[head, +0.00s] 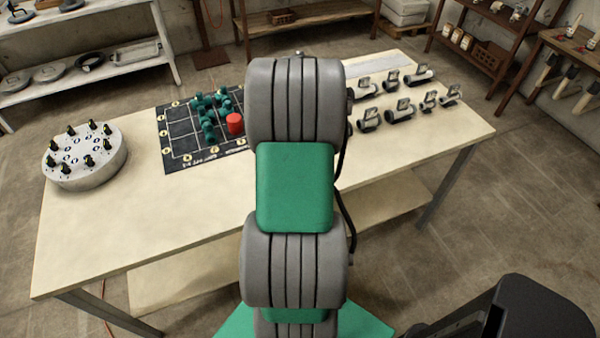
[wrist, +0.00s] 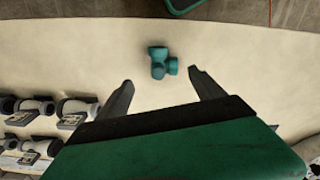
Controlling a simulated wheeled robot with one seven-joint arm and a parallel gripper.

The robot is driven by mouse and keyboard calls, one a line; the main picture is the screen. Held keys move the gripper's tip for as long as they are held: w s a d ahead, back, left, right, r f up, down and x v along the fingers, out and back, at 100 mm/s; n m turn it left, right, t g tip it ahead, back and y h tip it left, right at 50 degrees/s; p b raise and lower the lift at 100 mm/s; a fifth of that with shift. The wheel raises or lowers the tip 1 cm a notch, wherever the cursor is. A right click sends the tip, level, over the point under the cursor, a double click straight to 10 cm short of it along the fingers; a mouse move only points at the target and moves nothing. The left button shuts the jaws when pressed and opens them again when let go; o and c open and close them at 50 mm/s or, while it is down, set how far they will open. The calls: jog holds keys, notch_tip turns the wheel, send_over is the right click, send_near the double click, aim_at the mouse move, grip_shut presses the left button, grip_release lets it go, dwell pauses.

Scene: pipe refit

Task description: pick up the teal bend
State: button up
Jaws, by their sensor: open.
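A teal pipe fitting (wrist: 159,62), which looks like the bend, lies on the bare pale tabletop in the wrist view. My gripper (wrist: 160,78) is open, with its two fingers spread either side of the fitting's line. The fitting shows just past the fingertips, roughly centred between them, and nothing is held. The height of the fingers above the table is hard to tell. In the head view my arm hides the gripper and this fitting. Several other teal fittings (head: 208,112) stand on a dark gridded mat (head: 180,148) left of my arm.
A red cylinder (head: 235,124) stands on the mat. A round grey block (head: 86,170) with several black-and-yellow pegs is at the table's left. Several grey-white pipe pieces with dark clamps (head: 397,112) stand on the right, also in the wrist view (wrist: 76,108). The front tabletop (head: 130,225) is clear.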

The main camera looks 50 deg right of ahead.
jog(key=f, duration=0.2)
jog(key=f+p, duration=0.1)
jog(key=f, duration=0.4)
jog(key=shift+w+a+p, duration=0.2)
jog(key=shift+a+p, duration=0.1)
jog(key=shift+a, duration=0.05)
jog(key=c, duration=1.5)
